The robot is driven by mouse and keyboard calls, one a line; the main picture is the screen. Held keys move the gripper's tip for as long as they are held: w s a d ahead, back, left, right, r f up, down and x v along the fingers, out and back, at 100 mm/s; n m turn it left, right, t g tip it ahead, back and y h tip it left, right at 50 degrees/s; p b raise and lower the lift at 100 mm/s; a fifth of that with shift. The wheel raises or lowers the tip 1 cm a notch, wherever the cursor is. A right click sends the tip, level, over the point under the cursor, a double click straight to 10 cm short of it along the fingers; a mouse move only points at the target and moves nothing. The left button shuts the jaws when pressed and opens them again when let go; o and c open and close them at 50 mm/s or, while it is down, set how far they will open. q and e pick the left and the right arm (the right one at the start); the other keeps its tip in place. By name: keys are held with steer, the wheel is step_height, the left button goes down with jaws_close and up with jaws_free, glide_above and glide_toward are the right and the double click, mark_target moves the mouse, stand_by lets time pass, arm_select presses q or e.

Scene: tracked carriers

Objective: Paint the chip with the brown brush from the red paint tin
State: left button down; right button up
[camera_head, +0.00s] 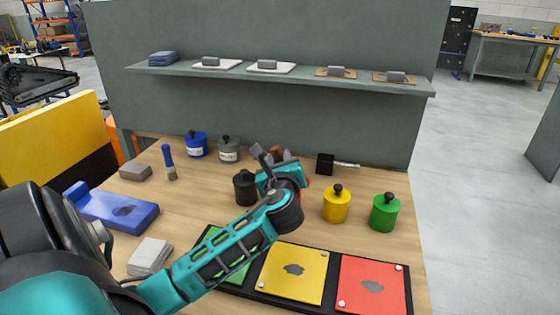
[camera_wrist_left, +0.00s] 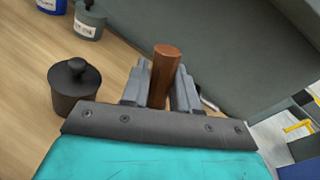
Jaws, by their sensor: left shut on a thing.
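My left gripper (camera_head: 277,158) is shut on the brown brush (camera_wrist_left: 163,75); its wooden handle stands up between the fingers in the left wrist view. The bristles are hidden. In the head view the gripper is over the middle of the table, and a little red (camera_head: 304,181) shows behind it, perhaps the red paint tin, mostly hidden. On the red panel (camera_head: 360,298) at front right is a dark grey chip mark (camera_head: 372,284). The yellow panel (camera_head: 285,283) and a blue block (camera_head: 140,216) carry similar marks. My right gripper is not in view.
A black tin (camera_head: 245,190) stands just left of the gripper. Yellow (camera_head: 336,207) and green (camera_head: 384,214) tins stand right; blue (camera_head: 196,146) and grey (camera_head: 229,151) tins stand behind. A blue brush (camera_head: 169,160) and a folded cloth (camera_head: 149,257) are left. A shelf (camera_head: 300,77) hangs behind.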

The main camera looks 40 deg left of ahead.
arm_select(q)
steer(key=shift+f, duration=0.55)
stand_by(0.9)
step_height(320, 180, up, 3)
steer(key=p, duration=0.3)
steer(key=shift+r+p, duration=0.45)
steer(key=shift+p, duration=0.2)
steer(key=shift+r+p, duration=0.55)
steer(key=shift+p, duration=0.15)
steer(key=shift+r+p, duration=0.7)
steer(key=shift+r, duration=0.35)
